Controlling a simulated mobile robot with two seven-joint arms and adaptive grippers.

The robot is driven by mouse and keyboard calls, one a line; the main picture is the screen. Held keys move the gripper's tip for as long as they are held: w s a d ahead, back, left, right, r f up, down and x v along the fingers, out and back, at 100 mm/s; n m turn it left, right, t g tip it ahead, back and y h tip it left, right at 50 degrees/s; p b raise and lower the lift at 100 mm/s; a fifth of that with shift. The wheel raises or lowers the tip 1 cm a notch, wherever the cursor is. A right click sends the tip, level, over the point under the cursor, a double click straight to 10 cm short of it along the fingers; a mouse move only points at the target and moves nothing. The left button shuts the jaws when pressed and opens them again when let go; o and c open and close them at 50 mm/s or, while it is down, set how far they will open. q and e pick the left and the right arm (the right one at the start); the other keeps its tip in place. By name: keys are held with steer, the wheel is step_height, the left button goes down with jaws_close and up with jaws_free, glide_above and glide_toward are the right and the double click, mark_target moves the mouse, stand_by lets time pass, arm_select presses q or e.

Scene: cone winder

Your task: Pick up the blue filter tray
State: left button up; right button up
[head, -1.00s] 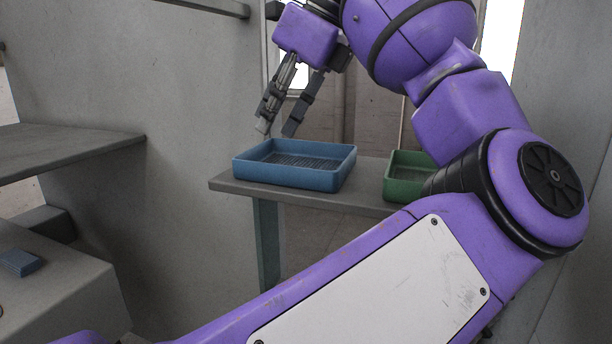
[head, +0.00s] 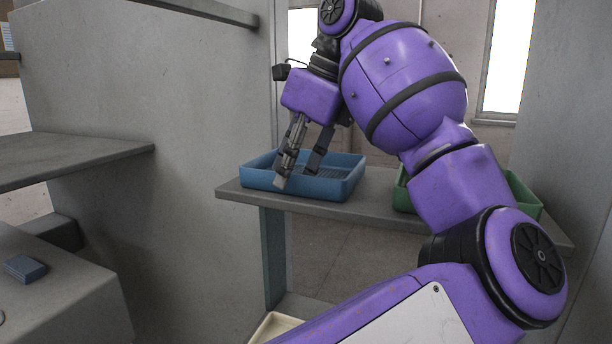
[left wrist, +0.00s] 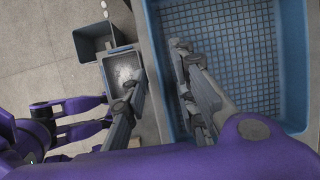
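The blue filter tray (head: 345,188) sits on a grey shelf (head: 240,192) in the head view. It is shallow and rectangular, with a gridded floor. It also fills much of the left wrist view (left wrist: 153,60). My left gripper (head: 297,178) is open at the tray's near wall. One finger is outside the wall and the other is over the tray's inside. In the left wrist view the wall shows between the two spread fingers (left wrist: 160,100). I cannot tell whether either finger touches it. I do not see my right gripper.
A green tray (head: 524,195) stands to the right on the same shelf, partly behind my left arm. A grey wall panel (head: 170,90) rises at left. A cream tray (head: 272,328) is low down. The left wrist view shows a dark open bin (left wrist: 92,45) below.

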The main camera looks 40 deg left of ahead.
arm_select(q)
jaws_close()
steer(key=shift+r, duration=0.15)
